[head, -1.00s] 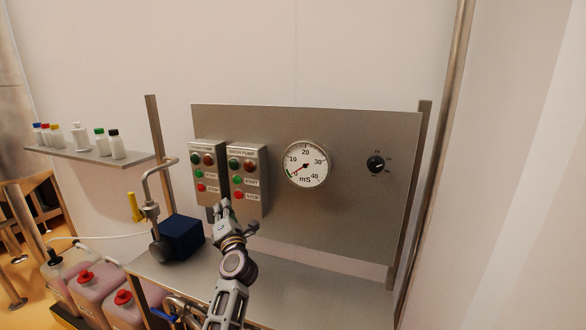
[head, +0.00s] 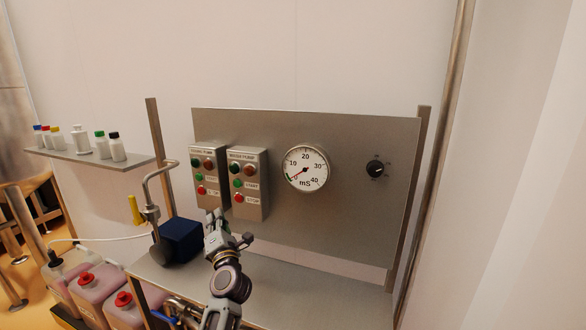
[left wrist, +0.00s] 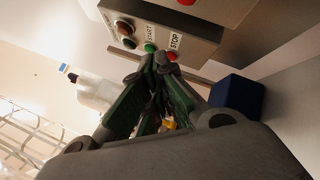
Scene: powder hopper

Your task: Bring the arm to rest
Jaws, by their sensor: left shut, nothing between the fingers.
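My left gripper (head: 215,216) is in the lower middle of the head view, just below and in front of the two pump control boxes. It is shut and empty, and its fingers (left wrist: 160,62) meet in the left wrist view. The left control box (head: 208,172) and the right control box (head: 248,183) each carry lamps, a green button and a red button. In the left wrist view a control box (left wrist: 165,35) with START and STOP labels lies beyond the fingertips. I cannot tell from these frames whether the fingertips touch it. My right gripper is not in view.
A steel panel (head: 340,215) holds a round mS gauge (head: 305,169) and a black knob (head: 375,169). A dark blue block (head: 181,241) sits on the steel bench (head: 290,290) left of my gripper. A bent pipe (head: 150,190) stands behind it. Canisters (head: 95,290) stand lower left.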

